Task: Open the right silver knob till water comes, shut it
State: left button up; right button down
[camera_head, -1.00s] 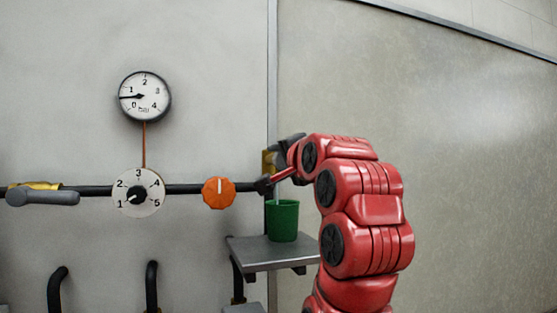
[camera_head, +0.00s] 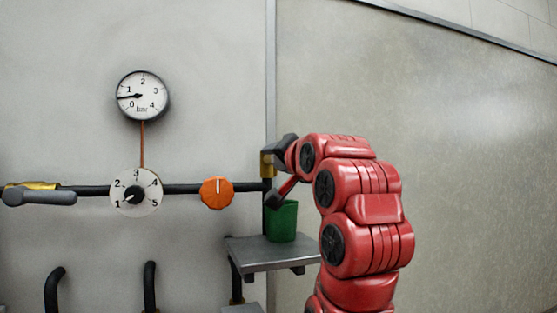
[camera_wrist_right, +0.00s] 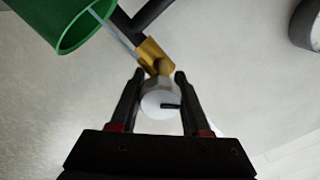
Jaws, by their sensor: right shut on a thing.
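The silver knob (camera_wrist_right: 157,98) with a dark mark on its face sits between the fingers of my right gripper (camera_wrist_right: 160,75), which is shut on it. The knob is on a brass valve (camera_wrist_right: 154,55) at the end of the dark pipe; the brass also shows in the head view (camera_head: 266,164). A thin pale blue stream of water (camera_wrist_right: 118,37) runs from the valve into the green bucket (camera_wrist_right: 80,25). The bucket (camera_head: 284,224) stands upright under the valve. In the head view the knob is hidden by my right gripper. My left gripper is not in view.
The bucket stands on a grey shelf (camera_head: 262,257). Left along the pipe are an orange knob (camera_head: 217,193), a numbered white dial (camera_head: 136,192) and a grey lever (camera_head: 40,197). A pressure gauge (camera_head: 143,96) hangs above. The wall at right is bare.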

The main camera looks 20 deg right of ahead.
jog(key=n, duration=0.4)
jog(key=shift+f+n, duration=0.15)
jog(key=shift+n, duration=0.15)
jog(key=shift+w+a+n, duration=0.1)
jog(key=shift+n, duration=2.2)
jog(key=c, duration=0.8)
grip_release()
jog(key=o, duration=0.4)
jog(key=shift+w, duration=0.15)
jog(key=shift+s, duration=0.2)
